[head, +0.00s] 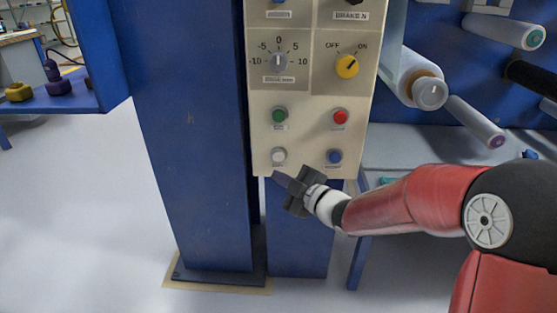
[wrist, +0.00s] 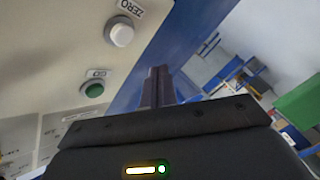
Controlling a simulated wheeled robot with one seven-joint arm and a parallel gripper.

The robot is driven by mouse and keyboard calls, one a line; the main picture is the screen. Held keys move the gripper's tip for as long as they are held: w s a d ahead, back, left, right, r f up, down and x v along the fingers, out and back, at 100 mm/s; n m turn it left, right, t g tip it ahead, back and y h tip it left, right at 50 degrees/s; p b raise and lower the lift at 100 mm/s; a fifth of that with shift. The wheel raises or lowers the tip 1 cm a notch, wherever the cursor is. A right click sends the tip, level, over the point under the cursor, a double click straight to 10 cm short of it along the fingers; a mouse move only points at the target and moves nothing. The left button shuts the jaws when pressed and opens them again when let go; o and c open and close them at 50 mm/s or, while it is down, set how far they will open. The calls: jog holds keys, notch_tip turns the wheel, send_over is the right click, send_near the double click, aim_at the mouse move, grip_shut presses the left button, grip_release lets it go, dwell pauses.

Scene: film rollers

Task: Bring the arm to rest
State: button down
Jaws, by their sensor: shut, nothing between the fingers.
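My gripper (head: 280,178) is at the lower edge of the control panel (head: 310,105) in the head view, just below the white button (head: 278,155). In the wrist view its fingers (wrist: 160,82) are together and hold nothing. They point past the panel's edge, with the white button (wrist: 120,32), labelled ZERO, to their upper left. A green button (wrist: 94,90) also shows on the panel there. My red arm reaches in from the right in the head view. I cannot tell whether the fingertips touch the panel.
The panel also bears a red button (head: 340,117), a blue button (head: 334,156), a yellow knob (head: 347,66) and a grey dial (head: 279,62). A blue column (head: 190,130) stands left of it. Rollers (head: 415,78) stick out at the right. Open floor (head: 85,210) lies at the left.

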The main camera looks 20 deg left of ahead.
dwell(0.5)
jog(key=s+d+r+m+t+h, duration=0.1)
jog(key=d+r+m+t+h, duration=0.15)
jog(key=d+m+h, duration=0.6)
jog(key=s+d+r+m+t+h, duration=0.1)
jog(key=s+d+r+m+h, duration=0.15)
jog(key=d, duration=1.05)
jog(key=s+d+f+m+g+h+p, duration=0.1)
jog(key=s+d+m, duration=0.4)
jog(key=s, duration=0.6)
jog(key=s+d+f+m+g+h, duration=0.1)
jog(key=s+d+m+g, duration=0.4)
jog(key=s, duration=0.7)
jog(key=shift+d+m+g+h+p, duration=0.35)
jog(key=shift+d+h, duration=0.2)
jog(key=shift+h, duration=0.35)
